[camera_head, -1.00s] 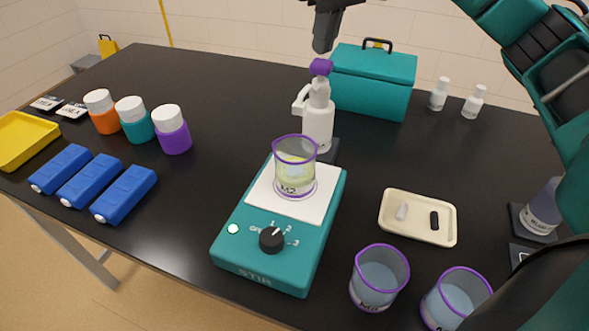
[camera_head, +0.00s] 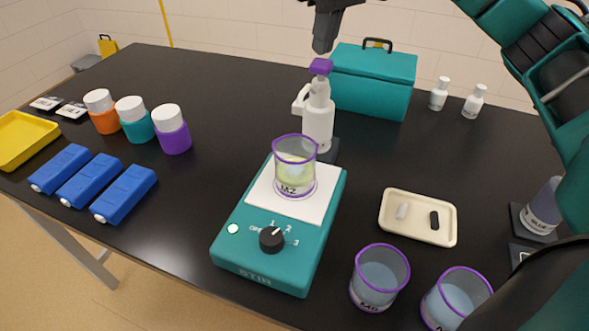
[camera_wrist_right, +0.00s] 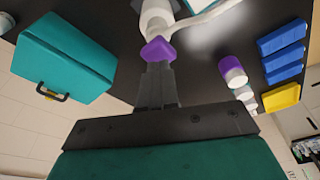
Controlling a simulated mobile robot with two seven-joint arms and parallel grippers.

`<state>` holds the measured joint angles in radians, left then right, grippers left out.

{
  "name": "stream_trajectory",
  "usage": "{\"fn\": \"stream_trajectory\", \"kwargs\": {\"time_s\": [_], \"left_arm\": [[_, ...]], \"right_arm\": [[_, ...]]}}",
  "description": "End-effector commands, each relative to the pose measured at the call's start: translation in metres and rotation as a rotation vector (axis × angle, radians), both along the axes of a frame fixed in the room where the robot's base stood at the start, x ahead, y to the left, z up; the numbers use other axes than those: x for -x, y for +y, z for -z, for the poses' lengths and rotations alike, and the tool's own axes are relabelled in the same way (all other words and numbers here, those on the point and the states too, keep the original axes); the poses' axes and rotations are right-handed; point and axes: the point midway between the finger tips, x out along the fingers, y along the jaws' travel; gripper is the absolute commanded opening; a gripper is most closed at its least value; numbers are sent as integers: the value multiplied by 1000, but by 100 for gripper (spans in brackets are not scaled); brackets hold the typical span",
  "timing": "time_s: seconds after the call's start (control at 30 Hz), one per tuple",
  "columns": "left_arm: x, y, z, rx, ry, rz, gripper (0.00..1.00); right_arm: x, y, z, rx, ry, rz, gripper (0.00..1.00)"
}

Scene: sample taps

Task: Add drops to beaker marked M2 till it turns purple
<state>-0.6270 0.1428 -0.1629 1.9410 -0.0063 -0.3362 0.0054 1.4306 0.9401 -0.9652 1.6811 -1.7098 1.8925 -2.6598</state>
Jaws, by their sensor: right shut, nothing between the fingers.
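The beaker marked M2 (camera_head: 295,166) has a purple rim and holds pale yellow-green liquid. It stands on the white top of a teal stirrer (camera_head: 266,244) whose plate is marked STIR. Behind it stands a white dropper bottle (camera_head: 318,115) with a side spout and a purple top (camera_head: 321,66). My right gripper (camera_head: 322,48) is shut and empty, just above the purple top. In the right wrist view the purple top (camera_wrist_right: 158,51) sits right at the fingertips (camera_wrist_right: 158,68); I cannot tell whether they touch. My left gripper is not in view.
Two beakers with bluish liquid (camera_head: 379,277) stand front right, near a cream tray (camera_head: 418,217) with two small bars. A teal box (camera_head: 373,82) stands behind the bottle.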

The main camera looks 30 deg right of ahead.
Motion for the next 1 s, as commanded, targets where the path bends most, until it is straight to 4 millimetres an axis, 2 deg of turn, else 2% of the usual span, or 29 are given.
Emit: {"fn": "stream_trajectory", "kwargs": {"time_s": [0.73,1.0], "left_arm": [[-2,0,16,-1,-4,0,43],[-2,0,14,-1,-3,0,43]], "right_arm": [[0,0,28,2,3,0,0],[1,0,26,2,5,0,0]]}}
